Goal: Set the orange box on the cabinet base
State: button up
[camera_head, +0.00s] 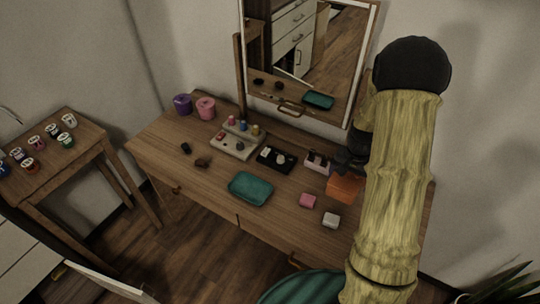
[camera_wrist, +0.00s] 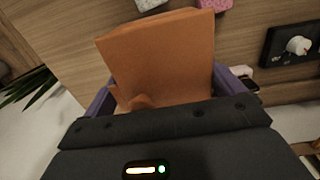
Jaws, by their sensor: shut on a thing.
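The orange box (camera_head: 344,188) is at the right end of the wooden dressing table, partly behind my arm in the head view. My gripper (camera_head: 352,165) is at the box's far side, its jaws shut on it. In the wrist view the orange box (camera_wrist: 160,55) fills the middle, between the purple fingers of my gripper (camera_wrist: 167,98). I cannot tell whether the box touches the tabletop. A white cabinet-like piece (camera_head: 28,268) is cut off at the lower left, with a pale panel standing out from it. I cannot tell whether it is the cabinet base.
The dressing table (camera_head: 160,150) bears a teal tray (camera_head: 250,187), a black tray (camera_head: 276,160), pink (camera_head: 307,201) and white (camera_head: 331,220) blocks, and two cups. A mirror (camera_head: 305,60) stands behind. A side table (camera_head: 85,130) with several jars is left. A teal seat (camera_head: 305,287) is in front.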

jog(key=shift+w, duration=0.15)
dwell(0.4)
send_over(340, 203)
notch_tip(340, 203, down, 6)
jog(key=shift+a+r+p, duration=0.1)
jog(key=shift+p, duration=0.2)
jog(key=shift+f, duration=2.05)
jog(key=shift+f, duration=0.1)
